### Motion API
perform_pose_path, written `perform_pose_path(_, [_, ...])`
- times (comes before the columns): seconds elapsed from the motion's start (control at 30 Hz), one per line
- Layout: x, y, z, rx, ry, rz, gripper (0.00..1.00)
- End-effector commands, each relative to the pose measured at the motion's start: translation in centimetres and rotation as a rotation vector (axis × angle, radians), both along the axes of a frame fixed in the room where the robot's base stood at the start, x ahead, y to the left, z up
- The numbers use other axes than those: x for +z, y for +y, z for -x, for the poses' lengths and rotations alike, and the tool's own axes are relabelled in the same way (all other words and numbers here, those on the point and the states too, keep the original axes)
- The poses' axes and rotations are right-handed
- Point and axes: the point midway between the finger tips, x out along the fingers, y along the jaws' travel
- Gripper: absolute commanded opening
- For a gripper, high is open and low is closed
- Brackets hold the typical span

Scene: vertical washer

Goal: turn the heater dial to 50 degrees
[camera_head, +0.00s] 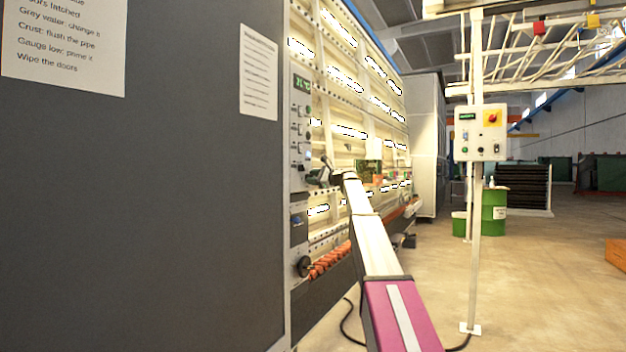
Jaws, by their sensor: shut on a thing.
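The display's digits are too small to read surely. Several small knobs and switches sit below it. My gripper (318,174) is at the lower end of this panel, shut on what appears to be the heater dial. The dial is mostly hidden by the fingers, so its pointer and scale cannot be read.
A dark cabinet side (180,190) with paper notices fills the left. A black round handwheel (304,266) is below, beside orange rollers (330,260). A post with a control box (481,132) stands to the right. The floor beyond is mostly open, with a green drum (494,212).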

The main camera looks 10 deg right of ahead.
Motion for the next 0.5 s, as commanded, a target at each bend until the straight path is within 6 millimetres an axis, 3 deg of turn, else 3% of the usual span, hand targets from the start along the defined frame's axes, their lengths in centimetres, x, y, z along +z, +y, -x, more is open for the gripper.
perform_pose_path(0.13, [-0.16, -0.03, 0.09, 0.001, 0.001, 0.003, 0.17])
perform_pose_path(0.17, [-0.17, -0.03, 0.09, 0.001, 0.001, 0.003, 0.44])
perform_pose_path(0.23, [-0.15, -0.03, 0.08, 0.001, 0.0, 0.002, 0.66])
perform_pose_path(0.5, [-0.06, -0.03, 0.05, 0.001, 0.0, 0.001, 0.66])
